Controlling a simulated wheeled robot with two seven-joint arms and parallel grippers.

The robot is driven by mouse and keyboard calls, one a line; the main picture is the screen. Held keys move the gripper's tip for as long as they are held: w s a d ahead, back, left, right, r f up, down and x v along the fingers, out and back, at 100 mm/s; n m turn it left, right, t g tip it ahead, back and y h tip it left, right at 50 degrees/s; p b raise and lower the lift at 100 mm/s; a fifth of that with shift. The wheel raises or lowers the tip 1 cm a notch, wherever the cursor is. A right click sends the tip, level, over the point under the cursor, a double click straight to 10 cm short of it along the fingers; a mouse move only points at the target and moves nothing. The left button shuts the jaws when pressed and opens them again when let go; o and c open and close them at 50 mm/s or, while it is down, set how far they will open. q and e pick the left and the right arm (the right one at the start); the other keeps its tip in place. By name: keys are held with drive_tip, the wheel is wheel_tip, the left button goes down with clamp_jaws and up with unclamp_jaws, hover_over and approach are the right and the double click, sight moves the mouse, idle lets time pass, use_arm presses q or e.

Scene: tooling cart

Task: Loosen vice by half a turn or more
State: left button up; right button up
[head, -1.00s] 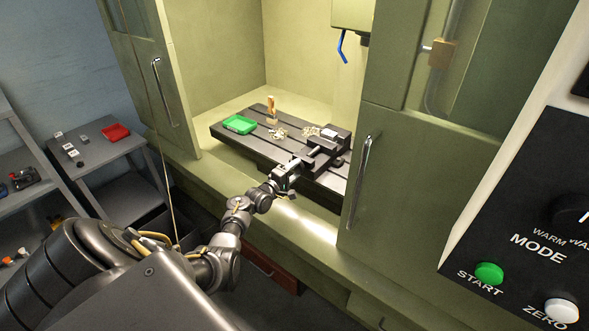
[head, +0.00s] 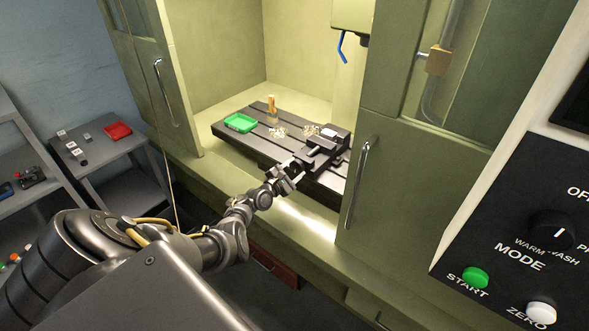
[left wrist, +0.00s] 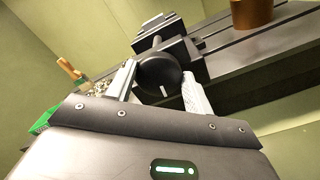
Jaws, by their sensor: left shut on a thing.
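The dark vice (head: 322,150) stands on the slotted machine table (head: 235,138) inside the green enclosure, with its front end toward me. In the left wrist view the vice body (left wrist: 166,42) lies behind a round black knob (left wrist: 160,74) with a white mark on its face. My left gripper (head: 290,170) is at the front end of the vice. In the left wrist view its two fingers (left wrist: 158,88) sit on either side of the knob and are shut on it. My right gripper is not in view.
A green tray (head: 240,123), an upright tan brush-like object (head: 271,104) and pale shavings (head: 279,132) lie on the machine table. Cabinet doors with handles (head: 362,165) flank the opening. A control panel (head: 540,215) stands at the right, and shelves with a red tray (head: 118,131) at the left.

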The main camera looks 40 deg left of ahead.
use_arm(q)
drive_tip(key=shift+n, duration=1.1)
drive_tip(key=o, duration=1)
drive_tip(key=shift+c, duration=0.2)
drive_tip(key=shift+s, duration=0.1)
drive_tip(key=s, duration=1)
drive_tip(key=shift+s, duration=0.35)
